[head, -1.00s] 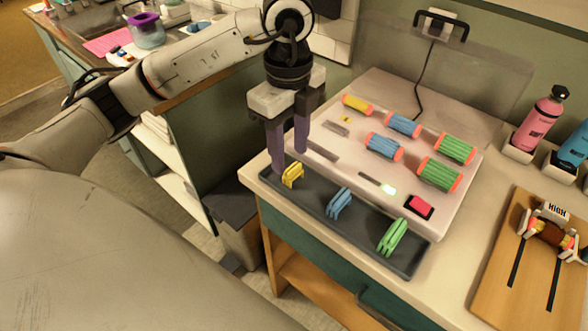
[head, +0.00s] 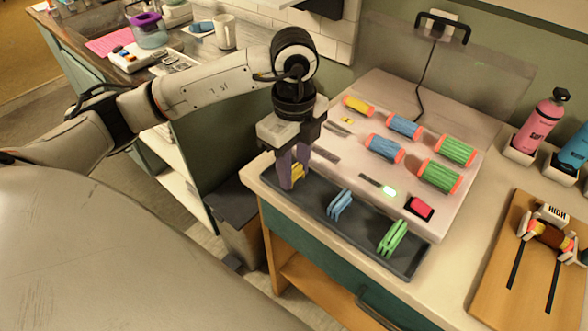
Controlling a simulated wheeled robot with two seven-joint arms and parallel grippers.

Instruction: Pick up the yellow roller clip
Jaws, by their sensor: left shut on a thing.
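The yellow roller clip (head: 298,171) stands at the left end of the dark tray (head: 365,246). My left gripper (head: 293,178) points down over it and is shut on it, with the purple fingers hiding part of the clip. The clip appears to be still at tray level; I cannot tell whether it touches the tray. My right gripper is not in view.
In the same tray are a blue clip (head: 340,203) and a green clip (head: 392,237). Behind it a white roller set (head: 440,213) holds yellow, blue and green rollers. Bottles (head: 544,125) and a wooden board (head: 510,262) stand to the right.

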